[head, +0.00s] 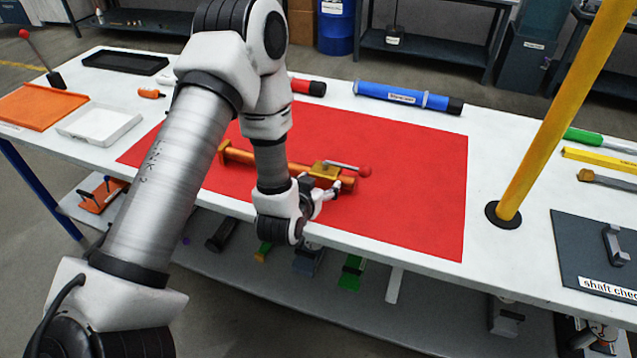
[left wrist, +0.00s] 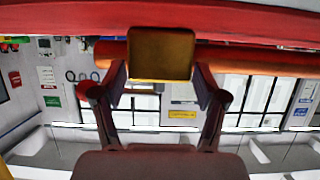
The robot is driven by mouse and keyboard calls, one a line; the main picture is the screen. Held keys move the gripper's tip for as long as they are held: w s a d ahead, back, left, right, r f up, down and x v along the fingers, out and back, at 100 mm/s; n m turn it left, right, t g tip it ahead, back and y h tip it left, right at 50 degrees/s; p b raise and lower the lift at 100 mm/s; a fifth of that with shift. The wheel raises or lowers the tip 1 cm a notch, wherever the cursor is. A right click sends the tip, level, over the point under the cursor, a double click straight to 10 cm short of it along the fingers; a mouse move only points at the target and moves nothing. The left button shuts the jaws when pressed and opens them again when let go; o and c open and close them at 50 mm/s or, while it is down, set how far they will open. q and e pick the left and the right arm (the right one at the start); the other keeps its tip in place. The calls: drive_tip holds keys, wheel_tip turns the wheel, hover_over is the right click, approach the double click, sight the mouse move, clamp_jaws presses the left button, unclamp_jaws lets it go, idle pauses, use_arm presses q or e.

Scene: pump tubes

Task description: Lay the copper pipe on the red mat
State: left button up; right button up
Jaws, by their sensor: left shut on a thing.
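The copper pipe (head: 240,157) lies lengthwise over the red mat (head: 400,175), with an end fitting at its left and a brass valve block (head: 326,170) with a red-knobbed lever near its right end. My left gripper (head: 325,193) is at the near side of the pipe's right part, shut on the brass block. In the left wrist view the block (left wrist: 160,54) sits between the two fingers, with the pipe (left wrist: 245,58) behind it, close to the red surface. I cannot tell whether the pipe touches the mat. My arm hides part of mat and pipe.
A blue tube (head: 405,96) and a red tube (head: 308,87) lie at the mat's back edge. A yellow post (head: 560,110) stands right of the mat. A white tray (head: 100,124) and an orange tray (head: 38,107) are left. The mat's right half is clear.

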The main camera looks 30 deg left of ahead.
use_arm(q)
drive_tip(key=o, duration=1.8)
drive_tip(key=shift+f, duration=0.1)
drive_tip(key=shift+r, duration=0.2)
drive_tip(key=v, duration=0.5)
drive_tip(key=shift+s+f+b, duration=0.1)
drive_tip(key=shift+f+b, duration=0.1)
drive_tip(key=shift+b, duration=0.15)
drive_tip(key=r+p, duration=0.1)
drive_tip(key=p, duration=0.1)
drive_tip(key=s+r+p, duration=0.1)
drive_tip(key=p, duration=0.1)
drive_tip(key=shift+s+d, duration=0.2)
drive_tip(key=shift+d, duration=0.05)
drive_tip(key=s+d+f+g+h+p, duration=0.1)
drive_tip(key=s+d+f+g+p, duration=0.1)
drive_tip(key=s+f+g, duration=0.2)
drive_tip(key=s+d+f+m+g+h+p, duration=0.1)
drive_tip(key=s+f+g, duration=0.3)
drive_tip(key=s, duration=0.7)
drive_tip(key=s+d+f+m+g+h+p, duration=0.1)
drive_tip(key=s+d+f+g+p, duration=0.2)
drive_tip(key=s, duration=0.5)
wheel_tip(320, 180, down, 3)
drive_tip(key=shift+d+f+g+p, duration=0.1)
drive_tip(key=shift+d+g+p, duration=0.4)
drive_tip(key=shift+g, duration=0.5)
